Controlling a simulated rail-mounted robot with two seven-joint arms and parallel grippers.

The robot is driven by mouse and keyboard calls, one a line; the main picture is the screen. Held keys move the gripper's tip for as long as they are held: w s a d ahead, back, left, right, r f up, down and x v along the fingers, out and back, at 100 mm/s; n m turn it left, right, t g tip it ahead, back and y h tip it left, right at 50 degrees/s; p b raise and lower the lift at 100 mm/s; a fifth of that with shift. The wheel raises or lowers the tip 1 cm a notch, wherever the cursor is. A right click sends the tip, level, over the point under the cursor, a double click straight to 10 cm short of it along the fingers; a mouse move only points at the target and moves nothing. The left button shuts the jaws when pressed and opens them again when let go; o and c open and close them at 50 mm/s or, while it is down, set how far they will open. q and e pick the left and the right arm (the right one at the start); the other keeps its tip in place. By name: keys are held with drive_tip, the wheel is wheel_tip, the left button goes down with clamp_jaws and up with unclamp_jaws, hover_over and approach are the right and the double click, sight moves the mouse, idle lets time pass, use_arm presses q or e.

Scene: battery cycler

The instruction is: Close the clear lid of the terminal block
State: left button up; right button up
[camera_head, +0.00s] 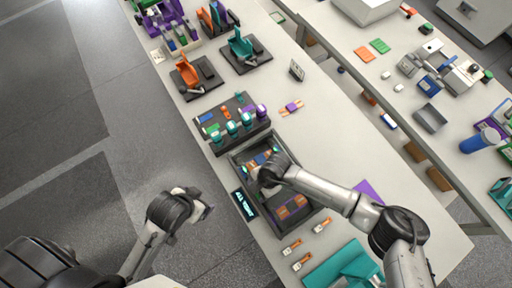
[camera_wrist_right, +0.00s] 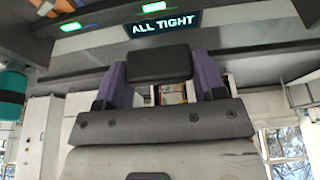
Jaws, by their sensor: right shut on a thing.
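The terminal block (camera_head: 247,158) is a dark grey open-topped unit with coloured parts inside. Its display (camera_head: 243,202) also shows in the right wrist view (camera_wrist_right: 166,23), reading "ALL TIGHT", with green lights beside it. I cannot make out the clear lid's panel or its angle. My right gripper (camera_head: 268,182) is over the block and hides part of it. In the right wrist view its purple fingers (camera_wrist_right: 160,77) are shut on a dark block (camera_wrist_right: 158,62), possibly the lid's grip. My left gripper (camera_head: 205,203) hangs off the table edge, away from the block; its opening is unclear.
A rack (camera_head: 238,137) with several teal-topped drivers stands just behind the block. Small orange-and-white parts (camera_head: 291,248) and a teal fixture (camera_head: 343,268) lie on the near side. A purple sheet (camera_head: 369,192) lies to the right. The table centre is mostly clear.

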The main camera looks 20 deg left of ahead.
drive_tip(key=shift+s+a+f, duration=0.2)
drive_tip(key=shift+s+f, duration=0.1)
drive_tip(key=shift+f, duration=0.3)
use_arm(q)
drive_tip(key=shift+s+a+f, duration=0.1)
drive_tip(key=shift+s+a, duration=0.05)
use_arm(e)
drive_tip(key=shift+d+f, duration=0.1)
drive_tip(key=shift+f, duration=0.1)
drive_tip(key=o, duration=1.3)
use_arm(q)
drive_tip(key=shift+a, duration=0.1)
drive_tip(key=shift+a, duration=0.1)
